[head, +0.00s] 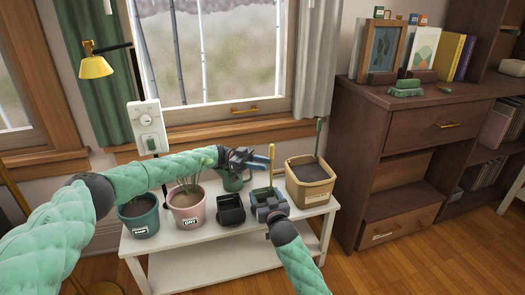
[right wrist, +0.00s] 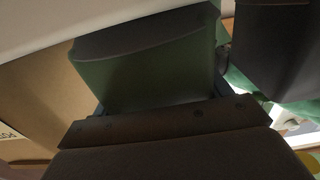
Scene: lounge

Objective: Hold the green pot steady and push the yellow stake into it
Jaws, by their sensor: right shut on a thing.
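The green pot (head: 263,192) stands near the right end of the white plant table. My right gripper (head: 268,205) is shut on it from the front; in the right wrist view the pot (right wrist: 150,75) fills the middle, between the fingers. The yellow stake (head: 271,163) is upright over the green pot, its lower end at the pot's opening; how deep it sits cannot be seen. My left gripper (head: 258,160) is at the stake's left side, level with its upper half. Whether its fingers touch or grip the stake is unclear.
On the white table (head: 160,247) stand a teal pot (head: 140,222), a pink pot (head: 187,212) with a plant, an empty black pot (head: 231,211), a green mug-like vessel (head: 232,181) behind, and a tan pot (head: 311,190) close on the right. A brown cabinet (head: 385,150) stands further right.

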